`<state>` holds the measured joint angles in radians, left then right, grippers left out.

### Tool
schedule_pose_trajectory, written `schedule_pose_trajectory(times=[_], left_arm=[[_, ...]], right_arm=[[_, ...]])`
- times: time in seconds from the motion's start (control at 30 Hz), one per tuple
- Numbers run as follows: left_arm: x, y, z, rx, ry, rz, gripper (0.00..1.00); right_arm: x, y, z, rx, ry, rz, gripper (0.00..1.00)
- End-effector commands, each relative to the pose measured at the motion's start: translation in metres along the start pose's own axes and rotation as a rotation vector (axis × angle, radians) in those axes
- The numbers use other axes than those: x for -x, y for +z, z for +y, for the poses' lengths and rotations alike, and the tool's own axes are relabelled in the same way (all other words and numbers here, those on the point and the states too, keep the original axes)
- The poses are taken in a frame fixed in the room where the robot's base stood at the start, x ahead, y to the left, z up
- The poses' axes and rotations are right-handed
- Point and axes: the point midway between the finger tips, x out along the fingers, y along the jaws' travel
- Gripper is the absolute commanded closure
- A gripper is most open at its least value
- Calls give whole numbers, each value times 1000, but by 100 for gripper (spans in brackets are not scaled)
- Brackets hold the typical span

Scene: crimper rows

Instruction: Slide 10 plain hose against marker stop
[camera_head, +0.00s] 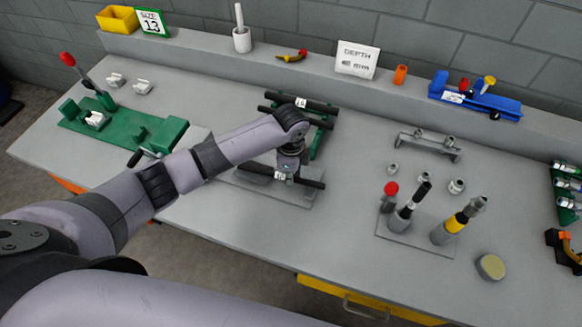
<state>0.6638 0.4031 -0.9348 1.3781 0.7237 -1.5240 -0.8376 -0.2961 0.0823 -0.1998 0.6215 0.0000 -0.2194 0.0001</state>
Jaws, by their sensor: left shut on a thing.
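My left gripper (288,176) reaches down at the middle of the bench and is shut on a black hose (312,183). The hose lies crosswise, just over or on a grey plate (290,198). The gripper and wrist hide the middle of the hose, and I cannot tell whether it touches the plate. More black hoses (320,107) lie on a green rack (320,142) behind; the rear one has a small white label (300,102) that is too small to read surely. I cannot make out the marker stop. My right gripper is not in view.
A green fixture (170,133) stands at left. A grey plate with upright tools (405,212), small metal fittings (456,186) and a grey stand (430,147) are at right. A depth sign (357,59) and a "SIZE 13" sign (152,22) stand on the rear ledge.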

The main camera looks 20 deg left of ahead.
Motion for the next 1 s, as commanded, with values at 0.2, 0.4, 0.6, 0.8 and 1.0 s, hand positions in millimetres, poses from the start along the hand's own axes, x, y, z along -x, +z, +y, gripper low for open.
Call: schedule_pose_trajectory(times=[0.2, 0.4, 0.6, 0.8, 1.0], left_arm=[[-6, 0, 2, -58, -1, 3, 100], [-13, 0, 2, -59, -2, 3, 100], [-17, 1, 3, -58, -2, 3, 100], [-17, 1, 3, -57, -2, 3, 100], [-16, 1, 3, -57, -2, 3, 100]], right_arm=[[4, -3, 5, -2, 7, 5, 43], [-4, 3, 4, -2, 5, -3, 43], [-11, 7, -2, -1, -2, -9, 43], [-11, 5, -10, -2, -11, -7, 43], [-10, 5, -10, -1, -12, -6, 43]])
